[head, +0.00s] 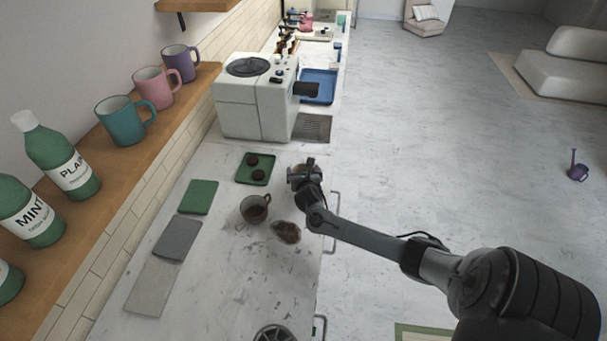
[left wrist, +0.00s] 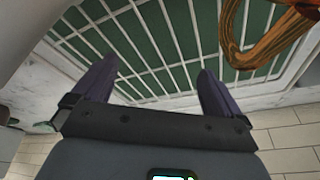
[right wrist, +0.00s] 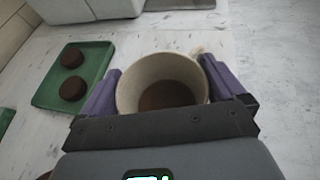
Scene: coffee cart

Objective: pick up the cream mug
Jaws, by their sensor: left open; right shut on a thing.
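The cream mug (right wrist: 130,85) is between the purple fingers of my right gripper (right wrist: 163,92) in the right wrist view. The fingers are closed on opposite sides of its wall, and its inside shows dark brown at the bottom. Its handle is partly visible at the upper right. In the head view my right gripper (head: 305,178) is at the counter's right side and largely covers the mug. I cannot tell whether the mug touches the counter. My left gripper (left wrist: 155,88) is open and empty in the left wrist view, and is outside the head view.
A dark cup (head: 254,209) and a brown heap (head: 288,232) are near the right gripper. A green tray (head: 243,179) with two brown discs is to its left. The white coffee machine (head: 240,115) stands behind. A wooden curved object (left wrist: 272,50) is near the left gripper.

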